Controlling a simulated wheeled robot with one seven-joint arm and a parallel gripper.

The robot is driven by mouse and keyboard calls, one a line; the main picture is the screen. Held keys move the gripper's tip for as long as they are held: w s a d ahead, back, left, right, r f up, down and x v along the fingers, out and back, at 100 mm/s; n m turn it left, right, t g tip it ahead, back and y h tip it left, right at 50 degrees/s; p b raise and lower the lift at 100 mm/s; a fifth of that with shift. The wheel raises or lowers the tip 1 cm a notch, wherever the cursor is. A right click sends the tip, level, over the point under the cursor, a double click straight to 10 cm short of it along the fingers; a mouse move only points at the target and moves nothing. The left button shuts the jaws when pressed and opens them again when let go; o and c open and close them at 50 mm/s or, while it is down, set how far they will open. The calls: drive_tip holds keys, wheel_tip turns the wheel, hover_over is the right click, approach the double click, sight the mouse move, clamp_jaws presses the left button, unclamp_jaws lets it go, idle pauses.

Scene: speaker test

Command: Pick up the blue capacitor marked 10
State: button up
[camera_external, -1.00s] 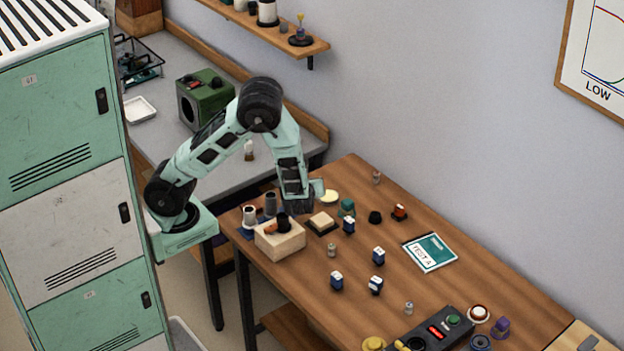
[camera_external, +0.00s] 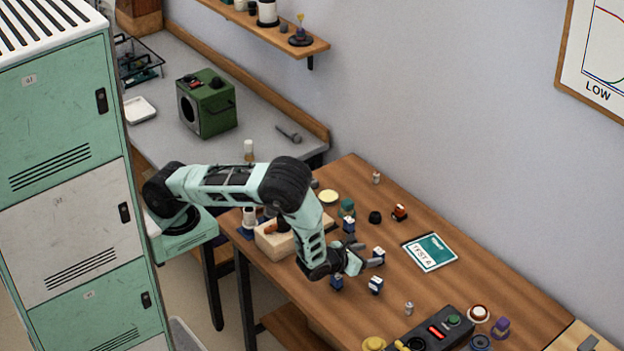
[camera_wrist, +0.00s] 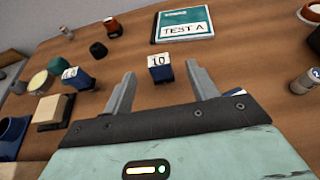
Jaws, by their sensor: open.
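The blue capacitor marked 10 (camera_wrist: 160,73) stands upright on the wooden table, its white label readable in the wrist view. In the external view it is the blue piece (camera_external: 379,252) just beyond my fingertips. My gripper (camera_external: 366,255) is open and empty, low over the table. In the wrist view its two fingers (camera_wrist: 161,84) reach forward on either side of the line to the capacitor, which appears between and slightly beyond the tips. I cannot tell whether they touch it.
Another blue capacitor (camera_wrist: 77,77) stands to the left and one (camera_external: 376,285) to the right, partly hidden by my gripper in the wrist view. A further one (camera_external: 337,283) is beside my wrist. The TEST A booklet (camera_external: 430,252) lies beyond. A metal cylinder (camera_wrist: 306,81) stands right.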

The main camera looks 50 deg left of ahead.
sight(383, 252)
drive_tip(key=shift+f+p+x, duration=0.2)
drive_tip(key=shift+p+x, duration=0.7)
drive_tip(key=shift+x, duration=3.05)
drive_tip(key=shift+s+a, duration=0.1)
drive_tip(key=shift+a, duration=0.05)
drive_tip(key=c, duration=1.1)
